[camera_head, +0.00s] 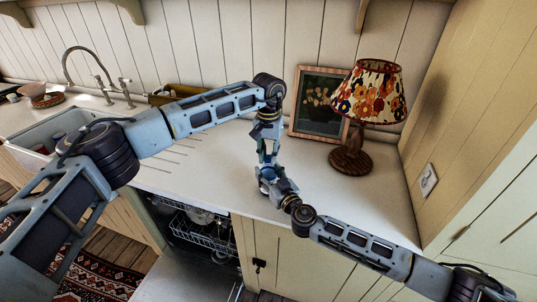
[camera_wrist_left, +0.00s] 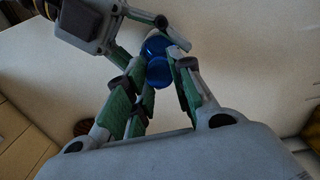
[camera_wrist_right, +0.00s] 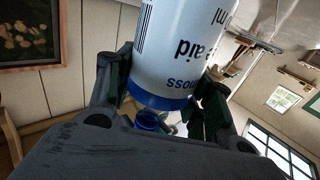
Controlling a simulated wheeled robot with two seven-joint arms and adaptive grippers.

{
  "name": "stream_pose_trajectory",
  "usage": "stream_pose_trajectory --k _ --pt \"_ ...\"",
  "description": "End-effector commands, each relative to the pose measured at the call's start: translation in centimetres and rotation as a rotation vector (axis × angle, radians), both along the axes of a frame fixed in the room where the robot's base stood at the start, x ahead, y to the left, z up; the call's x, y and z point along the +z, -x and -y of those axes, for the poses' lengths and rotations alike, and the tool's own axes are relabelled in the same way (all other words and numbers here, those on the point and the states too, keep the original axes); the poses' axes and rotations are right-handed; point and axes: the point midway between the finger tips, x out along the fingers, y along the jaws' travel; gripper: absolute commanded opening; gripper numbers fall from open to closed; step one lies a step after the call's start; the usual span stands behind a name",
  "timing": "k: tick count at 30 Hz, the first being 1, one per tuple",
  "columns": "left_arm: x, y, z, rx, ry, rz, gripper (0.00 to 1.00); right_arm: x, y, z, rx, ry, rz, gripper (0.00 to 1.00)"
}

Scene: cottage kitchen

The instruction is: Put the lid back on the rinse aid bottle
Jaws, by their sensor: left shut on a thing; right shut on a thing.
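The rinse aid bottle (camera_wrist_right: 180,50) is large in the right wrist view, white with dark print and a blue band (camera_wrist_right: 160,98) at its lower end there. My right gripper (camera_wrist_right: 165,85) is shut on it, one finger on each side. The blue lid (camera_wrist_right: 148,120) shows just below the band. My left gripper (camera_wrist_left: 158,85) is shut on the lid, which shows between its green pads in the left wrist view (camera_wrist_left: 158,72). Another blue part (camera_wrist_left: 155,45) is right above it there. I cannot tell whether lid and bottle touch.
The white counter (camera_head: 210,170) is clear around the grippers. A lamp (camera_head: 368,95) and a framed picture (camera_head: 318,105) stand behind to the right. The sink (camera_head: 60,125) is at left. The dishwasher (camera_head: 200,230) is open below the counter.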

Motion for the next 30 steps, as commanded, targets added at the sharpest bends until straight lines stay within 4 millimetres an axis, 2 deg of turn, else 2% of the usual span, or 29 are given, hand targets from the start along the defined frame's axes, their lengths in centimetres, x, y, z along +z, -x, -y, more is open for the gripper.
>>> stream_pose_trajectory --k 16,29,30 --pt "0.07 -0.06 -0.04 -0.416 0.000 0.001 0.16 -0.17 0.01 0.06 -0.001 0.000 -0.003 0.00" --pt "0.06 -0.07 -0.06 -0.467 0.001 0.001 0.16 -0.19 0.03 0.06 -0.001 0.001 -0.003 0.00" --pt "0.06 -0.08 -0.05 -0.467 0.001 0.001 0.27 -0.19 0.03 0.06 -0.001 0.001 -0.003 0.00"
